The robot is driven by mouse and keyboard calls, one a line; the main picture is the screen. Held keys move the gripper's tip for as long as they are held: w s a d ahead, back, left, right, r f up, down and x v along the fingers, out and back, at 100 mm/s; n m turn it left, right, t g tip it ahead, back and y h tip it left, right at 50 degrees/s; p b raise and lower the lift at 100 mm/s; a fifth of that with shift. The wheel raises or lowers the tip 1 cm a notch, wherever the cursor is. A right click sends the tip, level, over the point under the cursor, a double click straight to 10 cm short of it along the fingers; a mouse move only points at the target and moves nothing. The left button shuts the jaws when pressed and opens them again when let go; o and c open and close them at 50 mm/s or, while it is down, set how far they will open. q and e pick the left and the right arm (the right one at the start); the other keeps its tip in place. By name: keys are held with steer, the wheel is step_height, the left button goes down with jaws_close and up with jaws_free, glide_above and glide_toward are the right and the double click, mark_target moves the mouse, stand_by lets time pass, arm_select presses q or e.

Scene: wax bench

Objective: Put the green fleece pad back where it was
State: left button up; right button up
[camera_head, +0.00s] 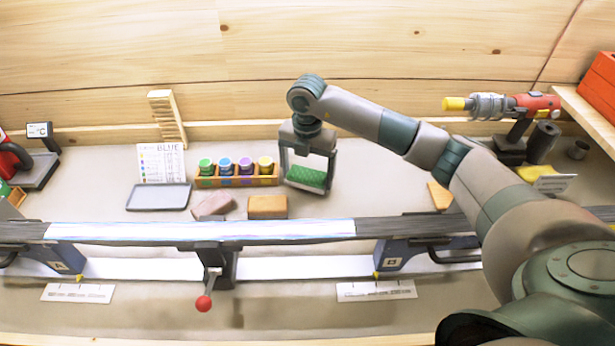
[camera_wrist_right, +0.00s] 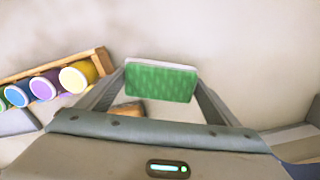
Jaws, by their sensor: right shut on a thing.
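The green fleece pad (camera_head: 307,178) is a small block with a green front and a pale edge. My right gripper (camera_head: 308,174) is shut on it, to the right of the wax holder. The pad (camera_wrist_right: 160,81) also shows in the right wrist view, between the two fingers of my right gripper (camera_wrist_right: 155,85). I cannot tell whether the pad touches the bench or hangs just above it. My left gripper is not in view.
A wooden holder (camera_head: 236,182) with several coloured wax jars stands just left of the pad. A tan block (camera_head: 267,206), a brownish block (camera_head: 212,206) and a grey tray (camera_head: 158,197) lie nearby. A ski (camera_head: 280,229) spans the bench in front. Bare bench lies right of the pad.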

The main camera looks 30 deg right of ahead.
mark_target(307, 173)
steer(key=shift+f+p, duration=0.3)
steer(key=shift+f, duration=0.6)
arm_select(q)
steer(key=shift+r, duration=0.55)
arm_select(e)
steer(key=shift+f, duration=0.15)
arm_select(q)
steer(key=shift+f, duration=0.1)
arm_select(e)
steer(key=shift+f, duration=0.2)
steer(key=o, duration=1)
steer(key=shift+r, duration=0.25)
steer(key=shift+r+b, duration=0.25)
steer(key=shift+b, duration=0.05)
step_height(307, 173, up, 10)
steer(key=b, duration=0.4)
steer(key=shift+r, duration=0.1)
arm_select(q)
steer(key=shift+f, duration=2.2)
arm_select(e)
steer(key=shift+r, duration=0.6)
